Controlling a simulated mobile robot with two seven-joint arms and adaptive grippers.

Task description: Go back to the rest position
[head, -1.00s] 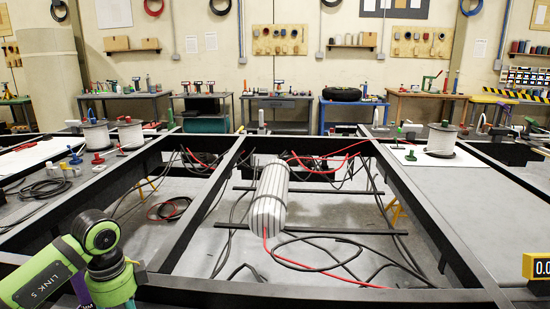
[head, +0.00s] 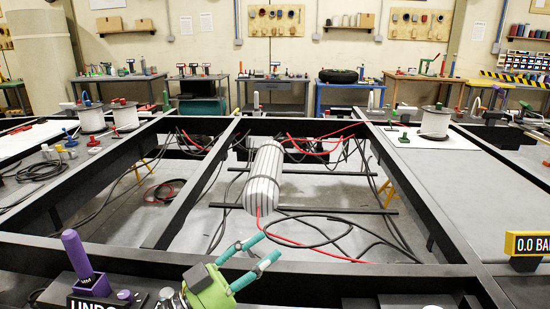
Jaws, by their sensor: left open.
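My left gripper (head: 255,256) is at the bottom centre of the head view. Its green body shows, and its two teal fingers point up and right, spread apart with nothing between them. It is over the near black beam of the chassis frame (head: 340,284). The white ribbed cylinder (head: 263,180) lies in the middle bay beyond the fingers, apart from them, with a red line running from its near end. My right gripper is not in view.
A purple handle (head: 77,252) stands at the lower left beside a partly cut-off sign. A yellow-framed display (head: 527,244) is at the right edge. Cable spools (head: 435,123) sit on the side panels. Loose black cables lie in the open middle bay.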

